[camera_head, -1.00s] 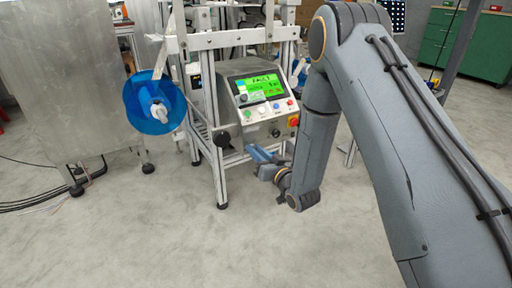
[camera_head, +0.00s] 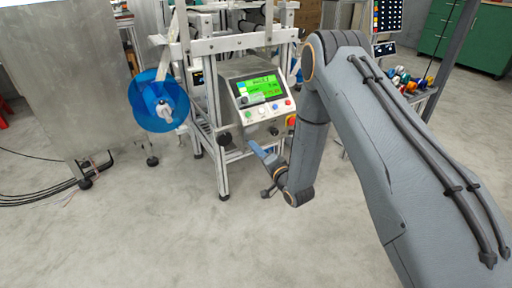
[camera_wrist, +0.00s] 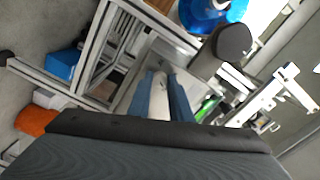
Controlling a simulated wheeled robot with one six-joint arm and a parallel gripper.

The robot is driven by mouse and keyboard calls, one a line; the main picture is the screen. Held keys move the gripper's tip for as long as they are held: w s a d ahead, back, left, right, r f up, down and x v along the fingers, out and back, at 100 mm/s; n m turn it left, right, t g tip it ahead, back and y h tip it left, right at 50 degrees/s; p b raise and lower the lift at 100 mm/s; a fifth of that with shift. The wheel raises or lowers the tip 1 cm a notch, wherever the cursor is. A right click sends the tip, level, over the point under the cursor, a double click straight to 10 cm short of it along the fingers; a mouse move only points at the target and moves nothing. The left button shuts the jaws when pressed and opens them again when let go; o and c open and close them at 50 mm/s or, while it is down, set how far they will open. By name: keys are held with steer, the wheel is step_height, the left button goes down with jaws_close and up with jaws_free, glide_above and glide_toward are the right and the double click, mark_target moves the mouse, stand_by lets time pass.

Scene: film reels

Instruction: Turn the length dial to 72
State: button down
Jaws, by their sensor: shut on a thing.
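The grey control box (camera_head: 236,122) stands on an aluminium frame, with a lit green display (camera_head: 262,88) and coloured buttons on its sloped top. The display's digits are too small to read surely. My gripper (camera_head: 252,146) is at the lower front of the box. In the wrist view my gripper (camera_wrist: 165,98) has its two blue fingers closed around a pale grey piece (camera_wrist: 160,82), which looks like the length dial. The fingers hide most of it, and its setting cannot be read. A dark round knob (camera_head: 224,139) juts out left of the fingers and also shows in the wrist view (camera_wrist: 233,40).
A blue reel (camera_head: 145,108) hangs on the frame's left side, beside a large metal cabinet (camera_head: 70,80). A red and yellow switch (camera_head: 291,120) is on the box's right. Coloured spools (camera_head: 412,82) lie on a shelf behind my arm. The floor in front is clear.

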steer(key=shift+m+p, duration=0.3)
steer(key=shift+m, duration=0.3)
steer(key=c, duration=1.6)
jaws_free()
steer(key=p+v, duration=0.2)
steer(key=v, duration=0.5)
steer(key=shift+s+d, duration=0.25)
steer(key=shift+s, duration=0.1)
steer(key=shift+a, duration=0.1)
